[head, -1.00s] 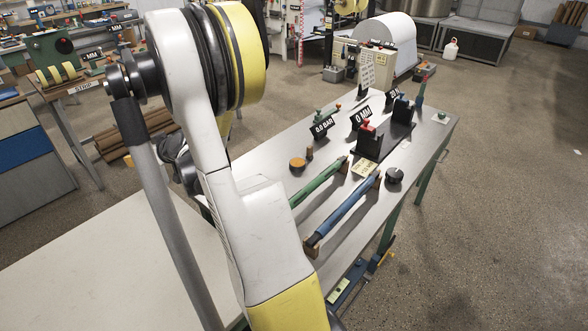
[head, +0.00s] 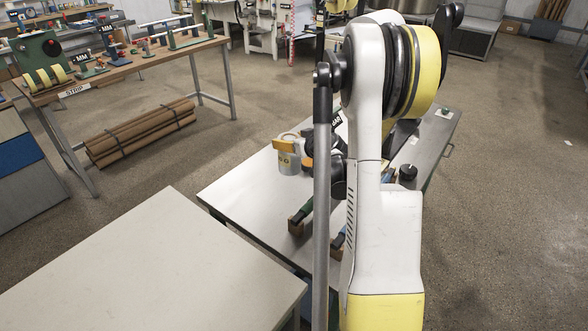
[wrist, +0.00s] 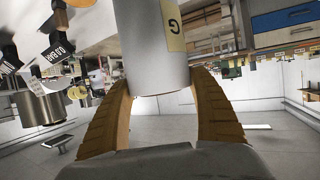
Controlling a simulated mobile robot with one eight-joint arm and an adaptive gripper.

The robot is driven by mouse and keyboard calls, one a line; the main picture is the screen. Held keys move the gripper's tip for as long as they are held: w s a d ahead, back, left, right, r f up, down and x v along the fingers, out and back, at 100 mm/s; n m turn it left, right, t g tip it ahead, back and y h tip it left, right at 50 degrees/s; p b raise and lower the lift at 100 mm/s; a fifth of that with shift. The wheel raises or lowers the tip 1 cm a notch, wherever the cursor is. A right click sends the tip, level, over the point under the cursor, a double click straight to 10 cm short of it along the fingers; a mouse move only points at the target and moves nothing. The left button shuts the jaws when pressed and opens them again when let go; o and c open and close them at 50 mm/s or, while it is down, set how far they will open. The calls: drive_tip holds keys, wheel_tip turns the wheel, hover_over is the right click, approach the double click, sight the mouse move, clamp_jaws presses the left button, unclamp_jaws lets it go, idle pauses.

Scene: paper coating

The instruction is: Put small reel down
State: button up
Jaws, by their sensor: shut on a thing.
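The small reel is a pale grey-white cylinder with a cream label; it shows in the head view (head: 288,162) over the far left part of the grey work table (head: 245,190). Whether its base touches the tabletop, I cannot tell. My gripper (head: 296,152) is shut on the reel, with its orange fingers on either side. In the wrist view the reel (wrist: 150,50) sits between the two ribbed fingers of my gripper (wrist: 162,90), its label marked "G". The reel's far end is cut off there.
My arm hides much of the work table's middle and right. A black knob (head: 407,172) stands to the right. A pale empty table (head: 150,265) is at the near left.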

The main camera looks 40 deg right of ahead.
drive_tip(key=w+a+f+b, duration=0.6)
drive_tip(key=w+f, duration=0.3)
drive_tip(key=f, duration=0.2)
drive_tip(key=shift+a+b, duration=0.3)
drive_tip(key=shift+b, duration=0.15)
drive_tip(key=shift+f, duration=0.15)
drive_tip(key=o, duration=1.4)
